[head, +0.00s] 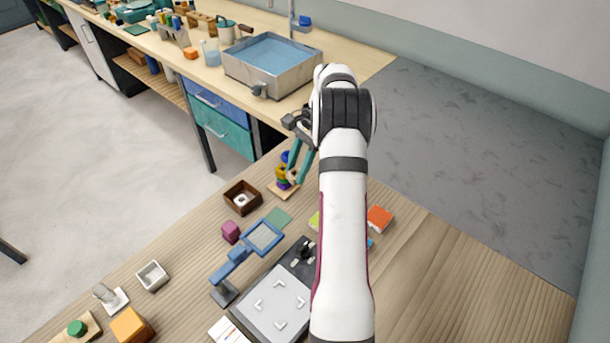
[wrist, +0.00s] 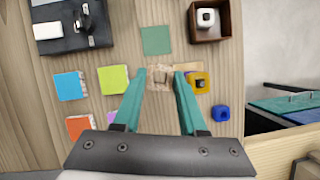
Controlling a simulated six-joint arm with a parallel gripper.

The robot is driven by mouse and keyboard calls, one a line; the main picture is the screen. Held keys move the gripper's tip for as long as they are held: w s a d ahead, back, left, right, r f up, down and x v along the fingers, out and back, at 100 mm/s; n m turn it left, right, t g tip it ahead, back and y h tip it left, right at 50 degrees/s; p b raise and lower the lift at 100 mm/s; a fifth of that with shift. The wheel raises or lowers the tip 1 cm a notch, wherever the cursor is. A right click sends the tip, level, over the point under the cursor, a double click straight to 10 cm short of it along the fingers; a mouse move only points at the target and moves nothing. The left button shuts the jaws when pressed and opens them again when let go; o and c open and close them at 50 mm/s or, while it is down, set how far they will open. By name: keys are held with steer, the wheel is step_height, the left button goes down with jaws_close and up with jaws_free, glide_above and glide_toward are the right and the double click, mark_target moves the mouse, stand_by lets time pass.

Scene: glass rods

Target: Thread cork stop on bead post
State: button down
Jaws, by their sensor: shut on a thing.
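My gripper (head: 296,173) is shut on the tan cork stop (wrist: 160,77), which sits between the teal fingertips in the wrist view (wrist: 160,72). In the head view the fingers point down just beside the bead post's wooden base (head: 283,191). A blue bead (wrist: 221,113) is farther right. The post itself is largely hidden, and I cannot tell whether the cork touches it.
A brown box (head: 242,198) with a white piece inside stands near the post. A magnifier (head: 262,236) and a grey-topped device (head: 272,304) stand nearer. The table's far edge is close.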

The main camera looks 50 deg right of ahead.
steer(key=w+m+t+h, duration=0.1)
steer(key=m, duration=0.3)
steer(key=w+m+t+h, duration=0.1)
steer(key=w+m, duration=0.1)
steer(key=m, duration=0.3)
steer(key=w+d+r+m+t+h, duration=0.1)
steer(key=w+m, duration=0.1)
steer(key=m, duration=0.2)
steer(key=shift+w+d+m+t+h, duration=0.1)
steer(key=shift+w+m+t+h, duration=0.1)
steer(key=shift+m+t+h, duration=0.15)
steer(key=shift+w+d+f+m+h, duration=0.1)
steer(key=shift+w+f+m+h, duration=0.1)
steer(key=shift+f+m, duration=0.45)
steer(key=shift+w+d+f+m+h, duration=0.15)
steer(key=shift+f+m, duration=0.15)
steer(key=shift+f, duration=0.65)
steer(key=shift+c, duration=1.9)
jaws_free()
steer(key=shift+a, duration=0.1)
